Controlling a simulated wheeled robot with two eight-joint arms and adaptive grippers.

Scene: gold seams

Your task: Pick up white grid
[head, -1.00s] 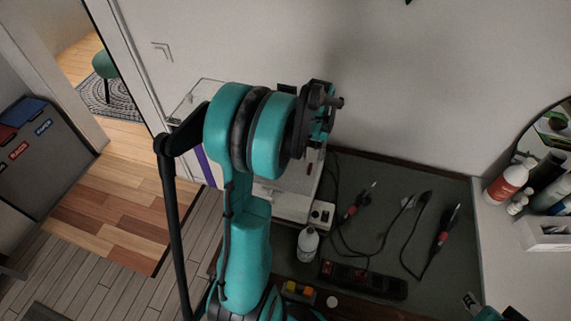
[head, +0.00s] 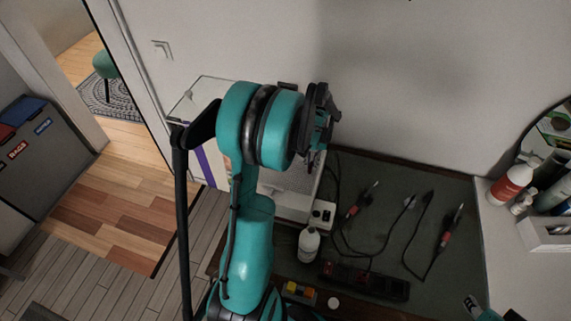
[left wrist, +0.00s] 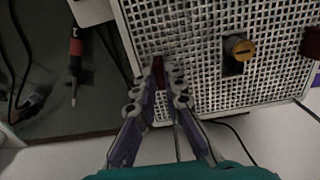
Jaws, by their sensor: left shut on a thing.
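The white grid (left wrist: 190,40) fills much of the left wrist view, a pale panel full of small square holes. In the head view part of it (head: 300,182) shows on top of a white box-like unit, mostly hidden by my left arm. My left gripper (left wrist: 160,84) is at the grid, its fingers closed around a dark red piece (left wrist: 158,72) on it. In the head view the left gripper (head: 325,125) is seen from behind, above the unit. I cannot tell whether the grid is lifted.
A brass knob (left wrist: 238,48) stands on the panel. A white caddy (head: 545,235) and bottles stand at the right. The wall is close behind.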

